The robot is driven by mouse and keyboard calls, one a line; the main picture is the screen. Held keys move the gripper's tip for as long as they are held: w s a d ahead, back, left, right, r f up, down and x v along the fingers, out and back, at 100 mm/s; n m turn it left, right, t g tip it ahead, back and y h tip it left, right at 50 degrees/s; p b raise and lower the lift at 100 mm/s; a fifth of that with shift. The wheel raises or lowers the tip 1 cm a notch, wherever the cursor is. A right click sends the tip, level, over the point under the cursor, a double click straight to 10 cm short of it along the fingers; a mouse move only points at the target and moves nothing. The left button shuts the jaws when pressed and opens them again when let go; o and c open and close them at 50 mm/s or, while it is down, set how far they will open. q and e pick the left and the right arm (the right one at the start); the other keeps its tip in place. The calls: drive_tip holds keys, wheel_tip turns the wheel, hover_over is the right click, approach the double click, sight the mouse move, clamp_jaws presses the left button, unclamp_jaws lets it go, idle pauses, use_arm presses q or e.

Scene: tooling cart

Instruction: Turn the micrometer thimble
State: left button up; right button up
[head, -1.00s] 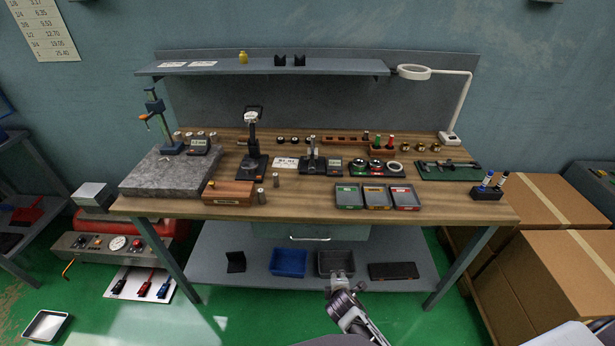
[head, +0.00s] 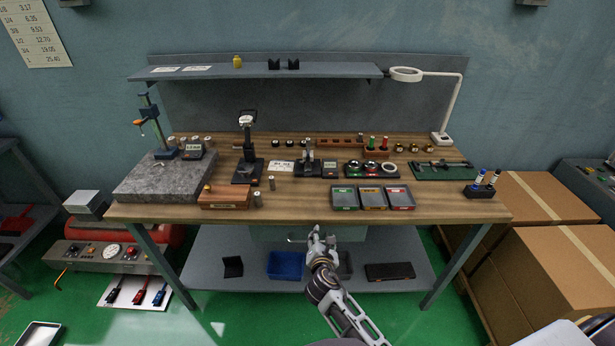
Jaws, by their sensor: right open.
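A small metal instrument on a black base (head: 310,162) stands mid-bench, with a dark digital readout (head: 329,168) beside it. It looks like the micrometer in its stand, but it is too small for me to make out the thimble. My right gripper (head: 321,233) is open and empty. In the picture it shows just below the bench's front edge, in front of the drawer and well apart from the instrument. My left gripper is not in view.
On the wooden bench (head: 292,209), three small trays (head: 372,208) stand at the front, right of centre. A dial stand (head: 246,160) is left of the instrument, beyond a wooden box (head: 224,201). A granite plate (head: 160,184) lies at left. The front middle strip is clear.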

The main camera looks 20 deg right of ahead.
sight(308, 175)
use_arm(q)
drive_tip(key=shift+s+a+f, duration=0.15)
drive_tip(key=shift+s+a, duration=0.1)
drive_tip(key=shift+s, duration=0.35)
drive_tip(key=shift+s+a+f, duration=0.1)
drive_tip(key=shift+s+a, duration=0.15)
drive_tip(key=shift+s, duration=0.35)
use_arm(e)
drive_tip(key=w+a+r+n+t, duration=0.2)
drive_tip(key=r+n, duration=0.2)
drive_tip(key=r, duration=0.3)
drive_tip(key=w+a+r+n+t, duration=0.1)
drive_tip(key=a+r+n+t, duration=0.1)
drive_tip(key=r+n, duration=0.3)
wheel_tip(308, 175, up, 2)
drive_tip(key=shift+w+r+t+h, duration=0.25)
drive_tip(key=shift+w+t+h, duration=0.05)
drive_tip(key=shift+w, duration=0.05)
drive_tip(key=shift+w, duration=0.1)
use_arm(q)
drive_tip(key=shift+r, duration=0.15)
use_arm(e)
drive_tip(key=shift+x, duration=6.85)
drive_tip(key=shift+f, duration=0.1)
drive_tip(key=shift+c, duration=0.2)
clamp_jaws()
drive_tip(key=shift+m, duration=0.4)
